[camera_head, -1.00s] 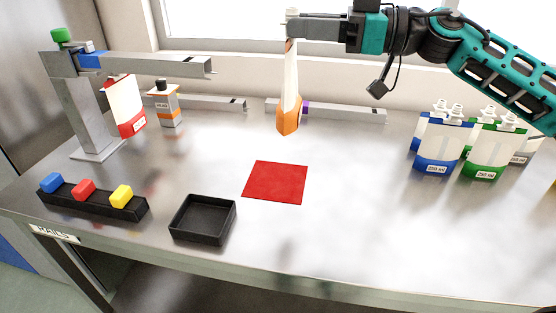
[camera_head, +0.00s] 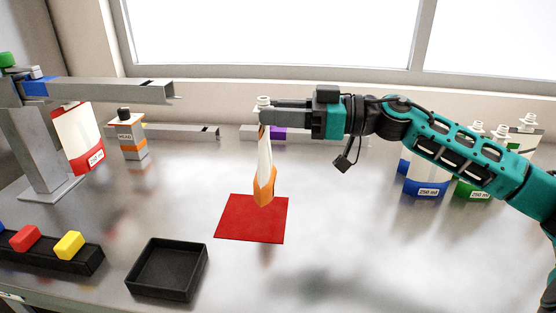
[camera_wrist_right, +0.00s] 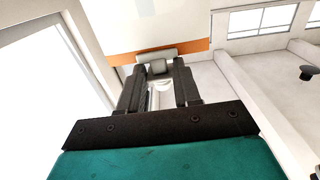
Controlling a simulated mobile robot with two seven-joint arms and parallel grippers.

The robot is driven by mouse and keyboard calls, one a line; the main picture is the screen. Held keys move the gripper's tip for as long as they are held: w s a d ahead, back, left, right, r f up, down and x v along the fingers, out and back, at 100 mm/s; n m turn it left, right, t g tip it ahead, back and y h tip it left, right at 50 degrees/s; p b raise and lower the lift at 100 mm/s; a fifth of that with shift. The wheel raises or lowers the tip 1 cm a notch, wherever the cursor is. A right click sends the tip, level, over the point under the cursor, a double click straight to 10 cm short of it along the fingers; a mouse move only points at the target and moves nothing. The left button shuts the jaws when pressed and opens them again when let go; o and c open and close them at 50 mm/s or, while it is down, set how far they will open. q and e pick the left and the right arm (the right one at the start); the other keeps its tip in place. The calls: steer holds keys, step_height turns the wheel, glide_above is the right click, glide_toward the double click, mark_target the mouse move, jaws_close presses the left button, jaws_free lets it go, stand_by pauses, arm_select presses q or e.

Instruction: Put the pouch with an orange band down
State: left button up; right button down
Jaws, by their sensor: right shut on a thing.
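The pouch with an orange band (camera_head: 264,165) hangs upright from my right gripper (camera_head: 266,117), white above and orange at its lower end. The gripper is shut on its top, just under the white cap. In the head view its lower end overlaps the red square mat (camera_head: 250,220), and it appears to hang above it; the exact gap is hard to tell. In the right wrist view the gripper (camera_wrist_right: 160,82) shows its two fingers around the spout, with the white and orange pouch (camera_wrist_right: 165,22) beyond. My left gripper is not in view.
A grey stand with a rail (camera_head: 110,90) holds a red-banded pouch (camera_head: 78,135) at left. A small orange-banded bottle (camera_head: 132,140), a black tray (camera_head: 168,270) and a black block rack (camera_head: 70,262) stand near. Blue-banded (camera_head: 425,188) and green-banded (camera_head: 470,190) pouches stand at right, partly behind my arm.

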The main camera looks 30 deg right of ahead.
mark_target(273, 150)
steer(key=shift+f+b, duration=0.55)
steer(key=shift+f, duration=3.15)
steer(key=c, duration=0.8)
jaws_free()
steer(key=shift+f, duration=0.1)
steer(key=shift+r, duration=0.2)
steer(key=shift+s+d+f, duration=0.1)
steer(key=shift+s+d, duration=0.05)
steer(key=shift+d, duration=0.1)
steer(key=v, duration=1.1)
steer(key=shift+s+d, duration=0.15)
steer(key=shift+d, duration=0.05)
steer(key=shift+a, duration=0.1)
